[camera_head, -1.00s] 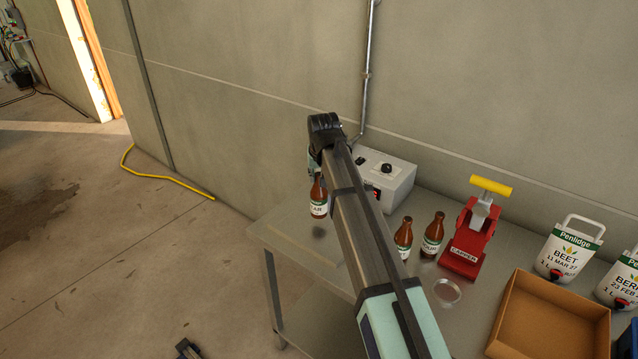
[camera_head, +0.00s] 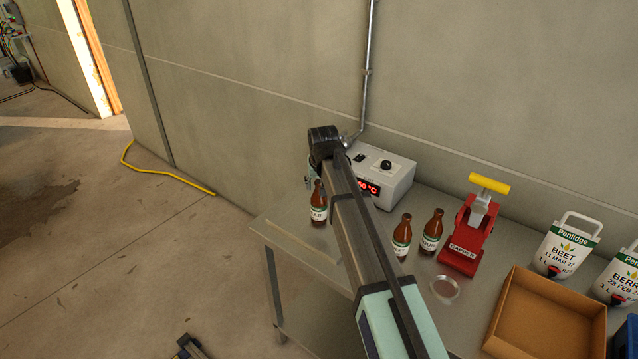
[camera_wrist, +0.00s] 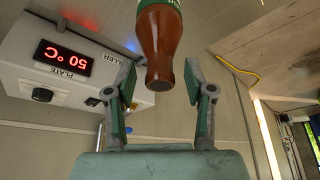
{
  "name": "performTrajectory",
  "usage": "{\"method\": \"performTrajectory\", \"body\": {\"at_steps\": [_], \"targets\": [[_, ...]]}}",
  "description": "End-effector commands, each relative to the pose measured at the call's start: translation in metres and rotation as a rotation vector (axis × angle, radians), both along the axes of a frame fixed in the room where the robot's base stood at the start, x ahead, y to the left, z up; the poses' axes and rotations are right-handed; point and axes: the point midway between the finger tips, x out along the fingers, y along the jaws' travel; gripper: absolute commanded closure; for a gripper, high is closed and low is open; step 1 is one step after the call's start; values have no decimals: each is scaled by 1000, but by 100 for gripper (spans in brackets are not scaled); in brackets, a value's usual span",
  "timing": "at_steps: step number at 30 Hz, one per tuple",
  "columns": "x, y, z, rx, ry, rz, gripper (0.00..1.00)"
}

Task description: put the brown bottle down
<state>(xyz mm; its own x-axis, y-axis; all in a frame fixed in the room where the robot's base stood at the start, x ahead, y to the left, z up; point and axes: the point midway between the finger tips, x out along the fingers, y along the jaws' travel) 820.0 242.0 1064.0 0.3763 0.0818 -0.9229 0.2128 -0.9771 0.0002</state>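The brown bottle (camera_head: 318,205), with a white and green label, stands upright on the left end of the metal table (camera_head: 285,225). In the wrist view, which is upside down, the bottle (camera_wrist: 160,35) shows with its neck between the two fingers. My gripper (camera_wrist: 160,80) is open, with a visible gap between each finger and the neck. In the head view my gripper (camera_head: 313,172) is at the bottle's top, mostly hidden behind my arm.
A grey plate sealer (camera_head: 385,175) with a red display stands behind the bottle. Two more brown bottles (camera_head: 402,237) (camera_head: 431,231), a clear round dish (camera_head: 445,289), a red capper (camera_head: 465,240) and a cardboard box (camera_head: 545,315) are to the right. The table's left edge is close.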

Motion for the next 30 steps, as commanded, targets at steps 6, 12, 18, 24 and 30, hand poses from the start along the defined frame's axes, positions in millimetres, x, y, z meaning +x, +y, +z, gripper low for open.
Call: {"method": "performTrajectory", "body": {"at_steps": [6,12,18,24,30], "targets": [[0,0,1,0,0,0,47],[-4,-1,12,0,-1,0,47],[-16,-3,40,1,-4,0,47],[-29,-6,74,1,-3,0,47],[-39,-8,100,0,-1,0,47]]}}
